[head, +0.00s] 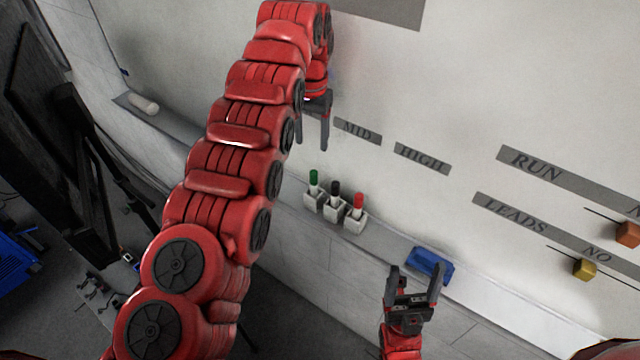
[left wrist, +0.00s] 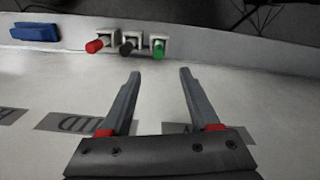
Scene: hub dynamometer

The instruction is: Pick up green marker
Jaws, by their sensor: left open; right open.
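The green marker (head: 314,180) stands upright in a white holder on the ledge of the whiteboard, leftmost of three in the head view. In the left wrist view the green marker (left wrist: 158,47) is the rightmost of the three, beyond the fingertips. My left gripper (head: 312,146) is open and empty, above the markers in the head view; it also shows in the left wrist view (left wrist: 159,74). My right gripper (head: 416,272) is open and empty, below the ledge near the blue eraser in the head view.
A black marker (head: 335,189) and a red marker (head: 358,201) stand beside the green one in their own holders. A blue eraser (head: 429,265) lies on the ledge (head: 385,247). Orange (head: 628,234) and yellow (head: 585,268) blocks are at the right. A white cylinder (head: 143,103) lies at far left.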

